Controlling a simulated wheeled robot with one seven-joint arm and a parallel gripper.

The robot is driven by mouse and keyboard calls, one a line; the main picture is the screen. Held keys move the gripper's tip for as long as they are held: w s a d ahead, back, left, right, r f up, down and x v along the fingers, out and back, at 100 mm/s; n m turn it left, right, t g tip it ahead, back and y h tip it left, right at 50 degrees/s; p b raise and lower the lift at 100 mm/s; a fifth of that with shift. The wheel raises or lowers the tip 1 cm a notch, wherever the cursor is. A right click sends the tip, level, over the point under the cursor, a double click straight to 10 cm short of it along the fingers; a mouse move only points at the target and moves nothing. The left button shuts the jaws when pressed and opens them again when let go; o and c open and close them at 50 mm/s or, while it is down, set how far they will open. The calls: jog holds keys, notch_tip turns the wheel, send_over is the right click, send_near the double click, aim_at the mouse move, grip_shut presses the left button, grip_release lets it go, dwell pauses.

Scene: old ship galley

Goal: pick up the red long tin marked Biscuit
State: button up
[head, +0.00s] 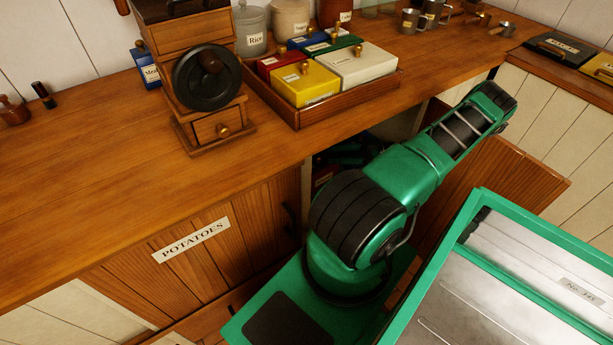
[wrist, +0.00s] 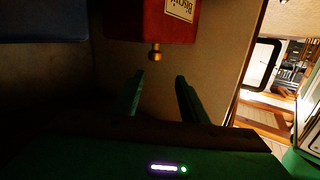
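The red tin (wrist: 150,22) shows at the top of the wrist view, cut off by the frame edge. Its cream label, upside down, reads "Biscuit", and a brass knob (wrist: 155,52) sticks out from its lower side in the picture. My gripper (wrist: 160,80) is open, with its two green fingers apart and nothing between them. The fingertips point at the knob, with a gap to it. In the head view, my arm reaches into the open cupboard under the counter, and a patch of red (head: 323,176) shows there in the dark. My fingers are not clear there.
A blue thing (wrist: 40,20) is beside the red tin in the wrist view. The cupboard's open door (head: 520,185) stands right of my arm. The counter (head: 90,165) above carries a coffee grinder (head: 195,70) and a wooden tray (head: 345,105) of coloured tins.

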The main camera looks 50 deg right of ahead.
aim_at(318, 156)
jog(key=s+d+f+m+t+h, duration=0.1)
jog(key=s+d+f+t, duration=0.1)
jog(key=s, duration=0.1)
jog(key=x, duration=0.5)
jog(key=shift+a+f, duration=0.15)
jog(key=shift+f, duration=0.15)
jog(key=shift+w+d+f+x, duration=0.1)
jog(key=shift+f+x, duration=0.05)
jog(key=shift+x, duration=0.75)
jog(key=shift+w+d+f+x, duration=0.1)
jog(key=shift+d+f+x, duration=0.05)
jog(key=shift+x, duration=0.7)
jog(key=shift+w+d+f+x, duration=0.1)
jog(key=shift+f+x, duration=0.05)
jog(key=shift+x, duration=0.75)
jog(key=shift+s, duration=0.1)
grip_shut()
